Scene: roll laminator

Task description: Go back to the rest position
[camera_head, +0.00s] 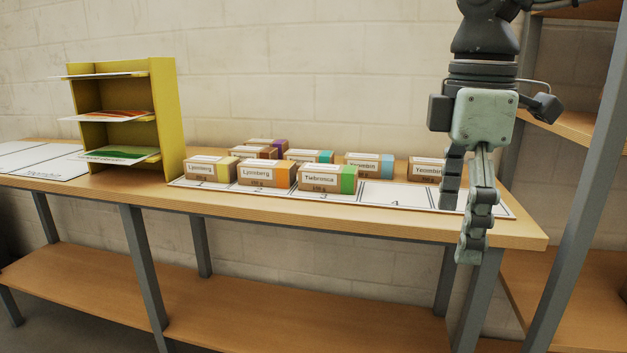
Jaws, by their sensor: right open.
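My right gripper (467,218) hangs down in the right part of the head view, fingers pointing down. It is open, with a gap between its two fingers and nothing held in it. It is in front of the right end of the wooden table (519,236). It partly hides a small box (424,169) with a white label and the right end of the numbered white strip (375,194). My left gripper is not in view.
Boxes labelled Lyonsberg (266,174) and Tiebronius (327,178) stand on the strip, with several more behind. Slot 4 is bare. A yellow shelf unit (167,120) with sheets stands left. A metal-post rack (580,190) stands close to the right of my right gripper.

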